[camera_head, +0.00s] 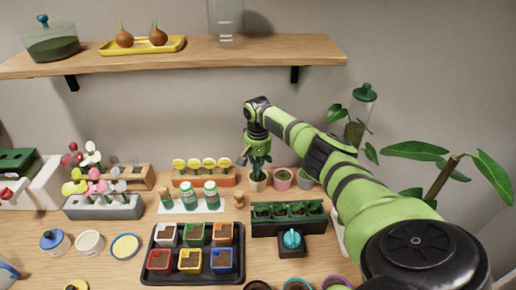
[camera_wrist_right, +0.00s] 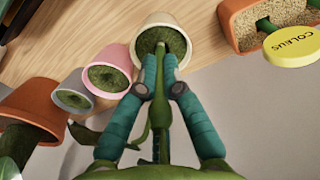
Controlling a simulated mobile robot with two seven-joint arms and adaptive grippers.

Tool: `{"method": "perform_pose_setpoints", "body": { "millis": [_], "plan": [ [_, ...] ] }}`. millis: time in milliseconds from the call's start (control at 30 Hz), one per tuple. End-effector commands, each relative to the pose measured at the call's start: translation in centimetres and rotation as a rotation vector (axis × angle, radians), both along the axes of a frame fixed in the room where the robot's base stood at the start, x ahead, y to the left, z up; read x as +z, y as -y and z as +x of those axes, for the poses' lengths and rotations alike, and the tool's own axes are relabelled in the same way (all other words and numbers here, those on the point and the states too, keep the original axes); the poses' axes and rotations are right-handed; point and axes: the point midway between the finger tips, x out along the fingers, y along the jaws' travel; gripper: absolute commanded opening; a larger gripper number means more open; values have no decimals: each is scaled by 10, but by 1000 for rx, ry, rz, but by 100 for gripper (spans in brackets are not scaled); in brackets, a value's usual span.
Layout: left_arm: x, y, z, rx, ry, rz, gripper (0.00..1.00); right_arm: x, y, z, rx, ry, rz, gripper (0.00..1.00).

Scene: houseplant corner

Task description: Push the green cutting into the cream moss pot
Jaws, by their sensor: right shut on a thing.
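My right gripper (camera_head: 258,164) points down above the cream moss pot (camera_head: 257,185) at the back of the table. In the right wrist view its teal fingers (camera_wrist_right: 160,82) are shut on the green cutting (camera_wrist_right: 178,88). The stem's lower end reaches over the mossy opening of the cream pot (camera_wrist_right: 160,18). I cannot tell how deep the tip is, or whether it only touches the moss. The pot stands upright. My left gripper is not in view.
A pink pot (camera_head: 282,184) and a grey pot (camera_head: 305,182) stand close to the right of the cream pot. An orange planter with yellow labels (camera_head: 205,180) is to the left. A dark planter (camera_head: 288,225) and a seedling tray (camera_head: 157,278) are in front.

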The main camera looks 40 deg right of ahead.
Motion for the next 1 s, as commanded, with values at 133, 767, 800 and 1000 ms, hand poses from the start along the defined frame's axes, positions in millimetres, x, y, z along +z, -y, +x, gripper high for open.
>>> {"method": "perform_pose_setpoints", "body": {
  "millis": [133,767,800,1000],
  "plan": [
    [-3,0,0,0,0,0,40,-5,0,0,0,0,0,0],
    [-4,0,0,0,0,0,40,-7,0,0,0,0,0,36],
    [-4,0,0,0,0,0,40,-7,0,0,0,0,0,36],
    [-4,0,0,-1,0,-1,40,-7,0,0,0,0,0,36]
  ]
}}
